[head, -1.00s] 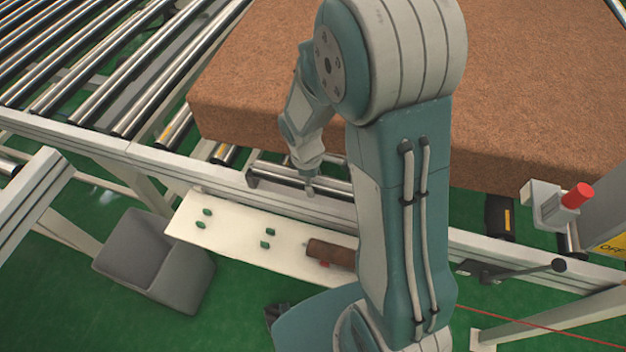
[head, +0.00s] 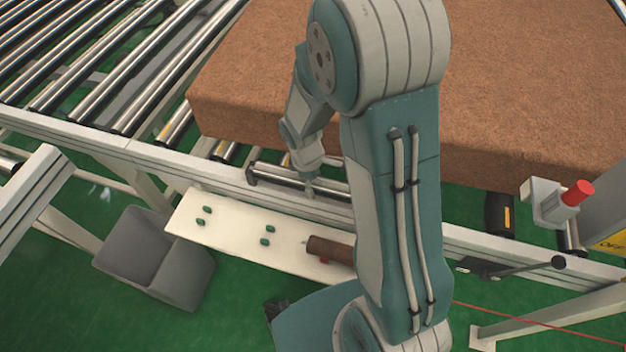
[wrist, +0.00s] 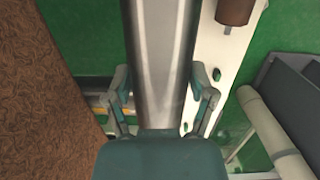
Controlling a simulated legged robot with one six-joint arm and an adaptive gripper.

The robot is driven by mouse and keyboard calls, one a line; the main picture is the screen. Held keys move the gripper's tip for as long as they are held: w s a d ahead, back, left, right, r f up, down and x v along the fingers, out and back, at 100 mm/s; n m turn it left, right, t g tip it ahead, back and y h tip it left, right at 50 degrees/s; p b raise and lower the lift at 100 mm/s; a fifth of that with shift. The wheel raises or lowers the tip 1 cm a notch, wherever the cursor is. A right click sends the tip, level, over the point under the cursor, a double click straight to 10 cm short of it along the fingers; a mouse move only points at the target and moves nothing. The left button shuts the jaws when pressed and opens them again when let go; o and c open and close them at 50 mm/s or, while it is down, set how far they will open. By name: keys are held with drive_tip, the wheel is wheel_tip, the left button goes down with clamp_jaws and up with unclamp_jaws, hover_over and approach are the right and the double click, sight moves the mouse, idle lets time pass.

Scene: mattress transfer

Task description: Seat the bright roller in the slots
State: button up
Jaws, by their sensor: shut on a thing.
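The bright roller (wrist: 160,55) is a shiny metal cylinder running up the middle of the wrist view. My gripper (wrist: 162,98) has a finger on each side of it and is shut on it. In the head view the roller (head: 277,180) lies almost level along the inner side of the conveyor's near rail (head: 225,183). My gripper (head: 311,186) reaches down to it there, partly behind my arm. The slots cannot be made out, and my arm hides the roller's right end in the head view.
A brown mattress (head: 400,110) lies on the conveyor behind my arm. A white shelf (head: 235,235) with green pegs and a brown roller (head: 330,250) is in front of the rail. A grey bin (head: 155,255) stands left. A red button (head: 578,192) is at right.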

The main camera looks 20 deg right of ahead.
drive_tip(key=shift+f, duration=0.5)
drive_tip(key=o, duration=1.2)
drive_tip(key=shift+o, duration=0.2)
drive_tip(key=r, duration=0.4)
drive_tip(key=a+r, duration=0.1)
drive_tip(key=r, duration=0.2)
drive_tip(key=w+r, duration=0.1)
drive_tip(key=r, duration=0.3)
drive_tip(key=shift+a+r, duration=0.3)
drive_tip(key=shift+r, duration=0.05)
